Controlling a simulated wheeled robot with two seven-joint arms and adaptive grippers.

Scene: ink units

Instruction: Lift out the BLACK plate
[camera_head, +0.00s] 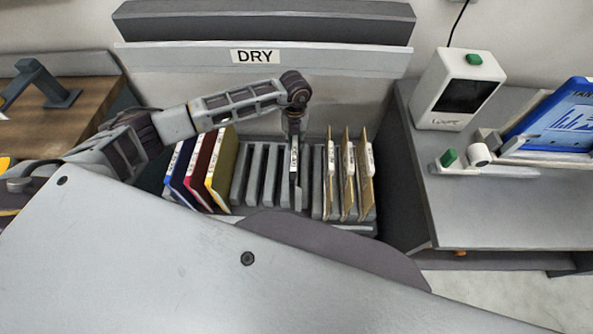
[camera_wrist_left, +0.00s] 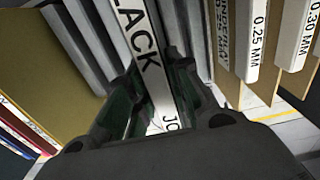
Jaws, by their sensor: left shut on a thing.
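The BLACK plate (camera_head: 294,166) stands upright in the grey slotted rack (camera_head: 254,178), right of the rack's middle. Its white label reads BLACK in the left wrist view (camera_wrist_left: 146,52). My left gripper (camera_head: 293,136) reaches down over its top edge and is shut on it. In the left wrist view the plate runs between the two fingers (camera_wrist_left: 160,108). The plate's lower part is hidden in the rack, so I cannot tell whether it is raised. My right gripper is not in view.
Blue (camera_head: 179,164), red (camera_head: 200,165) and yellow (camera_head: 221,168) plates stand at the rack's left. Three tan labelled plates (camera_head: 348,180) stand close on its right. A DRY sign (camera_head: 255,56) is behind. A side table (camera_head: 480,215) at right carries a white device (camera_head: 457,90).

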